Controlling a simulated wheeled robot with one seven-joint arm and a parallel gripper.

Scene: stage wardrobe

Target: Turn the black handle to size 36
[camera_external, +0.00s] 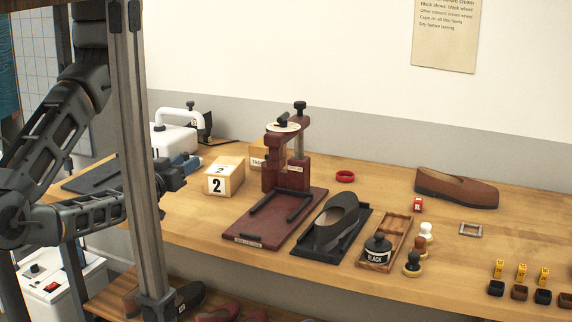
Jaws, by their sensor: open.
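A dark red press (272,160) stands on its dark red base plate (256,222) near the back middle of the table. On its top is a pale round dial (273,128) with a short black handle (284,119) over it. The dial's size marks are too small to read, so I cannot tell which size the handle points to. A black knob (300,106) tops a post just right of the dial. My gripper (178,176) is at the left, apart from the press and lower than the dial. Its fingers look empty; a grey post partly hides my arm.
Numbered wooden blocks (223,178) stand between my gripper and the press. A white machine (173,137) stands behind my gripper. A black shoe (336,221), a wooden tray (377,258) with a black jar, and a brown shoe (457,187) lie to the right.

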